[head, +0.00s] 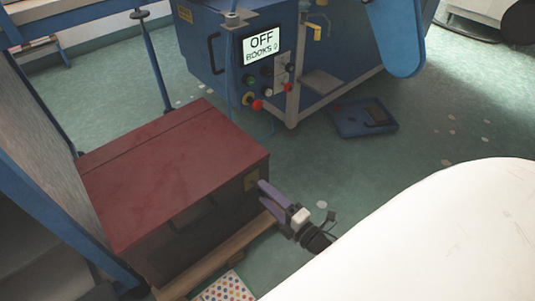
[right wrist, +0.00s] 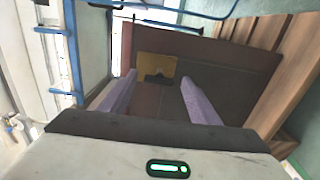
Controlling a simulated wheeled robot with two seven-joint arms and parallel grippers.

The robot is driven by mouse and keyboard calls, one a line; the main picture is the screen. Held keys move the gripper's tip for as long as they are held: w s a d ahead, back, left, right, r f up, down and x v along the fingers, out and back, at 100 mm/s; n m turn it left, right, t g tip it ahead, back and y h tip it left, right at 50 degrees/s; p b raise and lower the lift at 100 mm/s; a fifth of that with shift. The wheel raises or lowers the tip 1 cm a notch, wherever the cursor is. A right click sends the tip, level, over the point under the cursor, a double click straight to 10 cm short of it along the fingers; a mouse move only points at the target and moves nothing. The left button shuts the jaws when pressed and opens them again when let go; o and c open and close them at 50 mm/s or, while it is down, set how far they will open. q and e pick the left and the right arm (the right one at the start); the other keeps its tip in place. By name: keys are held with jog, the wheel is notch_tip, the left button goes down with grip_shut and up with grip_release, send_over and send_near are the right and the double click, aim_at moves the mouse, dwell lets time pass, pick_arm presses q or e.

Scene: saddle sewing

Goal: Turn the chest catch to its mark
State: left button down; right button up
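The chest (head: 175,170) has a dark red lid and darker sides. It stands at the left of the head view with its lid down. A brass catch plate (head: 251,181) is on its side near the right corner. In the right wrist view the catch plate (right wrist: 157,66) shows a dark catch piece at its lower middle; I cannot make out the mark. My right gripper (head: 264,194) has purple fingers and is close in front of the plate. In the right wrist view the gripper (right wrist: 158,82) is open, with nothing between its fingers. My left gripper is not in view.
A wooden board (head: 225,255) runs along the chest's base, with a dotted sheet (head: 222,288) beside it. A blue-framed panel (head: 45,150) stands close at the left. A blue machine (head: 225,65) with an "OFF" screen stands behind. A blue tray (head: 362,119) lies on the floor.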

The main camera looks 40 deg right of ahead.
pick_arm(q)
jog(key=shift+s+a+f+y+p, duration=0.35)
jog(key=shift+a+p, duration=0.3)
jog(key=shift+p, duration=0.4)
pick_arm(e)
jog(key=s, duration=1)
jog(key=shift+d, duration=0.45)
jog(key=shift+s, duration=0.1)
